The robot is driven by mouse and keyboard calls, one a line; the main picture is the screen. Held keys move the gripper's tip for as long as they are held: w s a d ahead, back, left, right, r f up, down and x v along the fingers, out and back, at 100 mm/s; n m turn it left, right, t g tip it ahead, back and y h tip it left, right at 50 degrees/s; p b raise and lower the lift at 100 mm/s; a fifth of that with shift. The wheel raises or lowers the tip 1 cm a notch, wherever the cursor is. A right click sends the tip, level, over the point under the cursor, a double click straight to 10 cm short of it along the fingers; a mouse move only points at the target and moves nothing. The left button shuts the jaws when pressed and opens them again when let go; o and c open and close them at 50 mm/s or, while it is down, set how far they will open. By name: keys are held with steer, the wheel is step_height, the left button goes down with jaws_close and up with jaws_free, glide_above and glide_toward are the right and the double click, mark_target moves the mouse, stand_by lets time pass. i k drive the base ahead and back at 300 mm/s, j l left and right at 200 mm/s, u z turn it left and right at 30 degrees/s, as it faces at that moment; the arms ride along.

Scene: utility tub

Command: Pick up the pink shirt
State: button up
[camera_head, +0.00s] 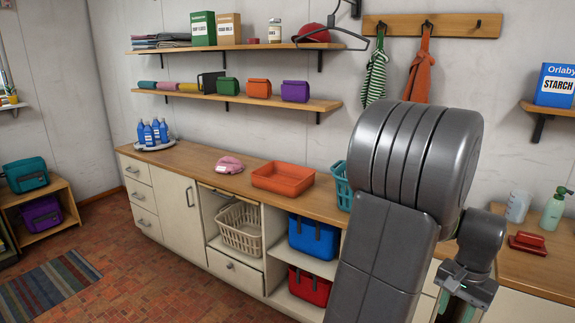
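A small pink bundle (229,164) lies on the wooden counter, left of the orange tray. It looks like the pink shirt, crumpled or folded, but it is too small to be sure. A rolled pink item (167,87) also lies on the lower wall shelf. My gripper (460,302) is at the bottom right, well to the right of the pink bundle and apart from it. Its fingers run out at the bottom edge, so I cannot see whether they are open or hold anything. My arm hides part of the counter.
An orange tray (283,179) and a teal basket (342,186) stand on the counter right of the bundle. A beige basket (241,228) sits below. The counter around the bundle is clear.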

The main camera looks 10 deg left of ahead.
mark_target(226, 164)
steer(key=i+j+u, duration=0.5)
steer(key=i, duration=0.4)
steer(key=i+j+u, duration=0.2)
steer(key=i, duration=0.3)
steer(key=i+j, duration=0.2)
steer(key=i, duration=0.35)
steer(key=i+j, duration=0.2)
steer(key=i, duration=0.4)
steer(key=i+j+u, duration=0.1)
steer(key=i, duration=0.45)
steer(key=i+j, duration=0.25)
steer(key=i, duration=0.35)
